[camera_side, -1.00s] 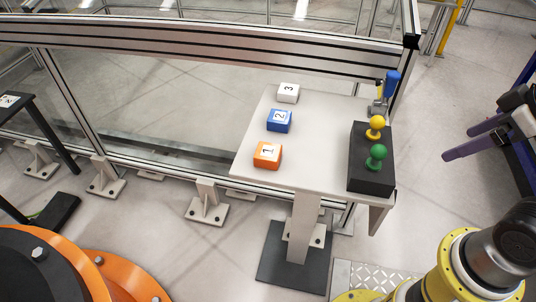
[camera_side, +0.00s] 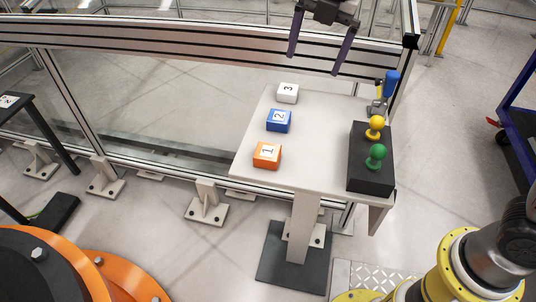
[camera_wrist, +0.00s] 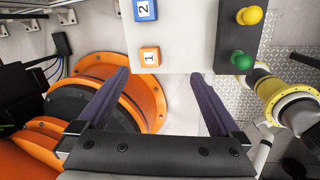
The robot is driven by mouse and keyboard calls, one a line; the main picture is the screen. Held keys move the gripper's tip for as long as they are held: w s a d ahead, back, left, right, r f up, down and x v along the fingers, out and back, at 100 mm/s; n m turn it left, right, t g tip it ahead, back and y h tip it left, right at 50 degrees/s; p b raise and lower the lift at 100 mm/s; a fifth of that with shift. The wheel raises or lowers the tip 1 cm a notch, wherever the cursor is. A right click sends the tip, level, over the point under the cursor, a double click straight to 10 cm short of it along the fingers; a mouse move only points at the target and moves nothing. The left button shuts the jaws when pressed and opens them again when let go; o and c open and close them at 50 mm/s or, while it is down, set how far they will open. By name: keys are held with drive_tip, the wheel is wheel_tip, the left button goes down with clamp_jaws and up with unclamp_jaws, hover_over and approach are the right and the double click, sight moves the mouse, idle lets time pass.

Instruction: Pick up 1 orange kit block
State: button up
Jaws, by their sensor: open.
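The orange kit block (camera_side: 267,155), marked 1 on its white top, sits on the front left part of the pale table (camera_side: 310,165). It also shows in the wrist view (camera_wrist: 149,57), ahead of my fingers and between their lines. My gripper (camera_side: 317,64) is open and empty. In the side view it appears at the top, beyond the far side of the table and apart from the block. Its two dark purple fingers also show in the wrist view (camera_wrist: 159,78).
A blue block (camera_side: 279,121) marked 2 and a white block (camera_side: 288,93) marked 3 stand behind the orange one. A black box (camera_side: 371,180) with yellow and green knobs stands at the table's right. A metal-framed fence (camera_side: 200,45) runs behind the table.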

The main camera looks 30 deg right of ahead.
drive_tip(key=w+a+f+n+g, duration=0.2)
drive_tip(key=w+a+f, duration=0.2)
drive_tip(key=a+f, duration=0.4)
hover_over(267, 150)
drive_tip(key=shift+h, duration=0.3)
drive_tip(key=f, duration=1.1)
drive_tip(key=shift+s+a+f, duration=0.15)
drive_tip(key=shift+s+a, duration=0.1)
drive_tip(key=shift+s, duration=0.05)
drive_tip(key=shift+w+d+f, duration=0.1)
drive_tip(key=shift+d+f, duration=0.05)
drive_tip(key=shift+f, duration=1.45)
drive_tip(key=shift+w+d+f, duration=0.1)
drive_tip(key=shift+f, duration=1.45)
drive_tip(key=c, duration=1.6)
drive_tip(key=shift+r, duration=0.1)
